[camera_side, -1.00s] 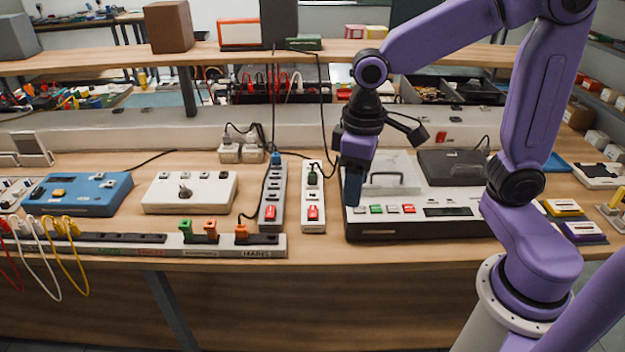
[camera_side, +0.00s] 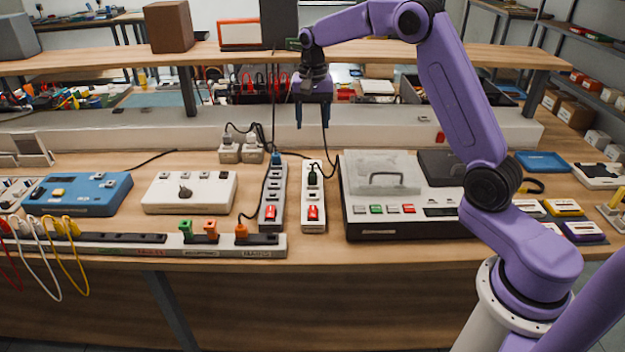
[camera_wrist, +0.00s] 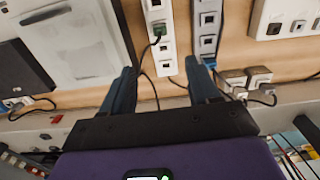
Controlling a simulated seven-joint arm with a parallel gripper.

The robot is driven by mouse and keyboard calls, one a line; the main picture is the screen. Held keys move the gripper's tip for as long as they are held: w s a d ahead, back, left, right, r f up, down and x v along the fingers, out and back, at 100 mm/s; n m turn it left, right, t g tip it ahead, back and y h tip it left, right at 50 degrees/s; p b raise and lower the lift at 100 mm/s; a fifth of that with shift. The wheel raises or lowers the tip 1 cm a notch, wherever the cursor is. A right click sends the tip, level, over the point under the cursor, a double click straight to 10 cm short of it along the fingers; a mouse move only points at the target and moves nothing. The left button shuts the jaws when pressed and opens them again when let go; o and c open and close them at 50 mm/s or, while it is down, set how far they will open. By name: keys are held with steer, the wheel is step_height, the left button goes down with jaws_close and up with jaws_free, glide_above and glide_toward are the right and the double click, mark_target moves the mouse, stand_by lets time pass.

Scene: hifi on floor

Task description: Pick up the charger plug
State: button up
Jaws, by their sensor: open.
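Two white block-shaped plugs with dark cords, which look like chargers, sit side by side at the back of the bench: the left one (camera_side: 229,150) and the right one (camera_side: 252,151). They also show in the wrist view, right of my fingers. A dark green plug (camera_side: 312,174) with a black cord stands in the white power strip (camera_side: 313,198); it shows in the wrist view too (camera_wrist: 159,31). I cannot tell which is the charger plug meant. My gripper (camera_side: 312,120) is open and empty, pointing down, above the bench behind the strips and apart from all plugs.
A grey power strip (camera_side: 273,200) with a blue plug (camera_side: 276,158) stands left of the white strip. A large device with a handle (camera_side: 410,228) stands right. Cords hang near my gripper. A wooden shelf (camera_side: 370,53) runs behind.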

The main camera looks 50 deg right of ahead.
glide_above(312, 172)
steer(key=f, duration=1.1)
steer(key=shift+d+f, duration=0.2)
steer(key=shift+f, duration=0.05)
steer(key=shift+a+f, duration=0.2)
steer(key=shift+f, duration=2.8)
steer(key=c, duration=1)
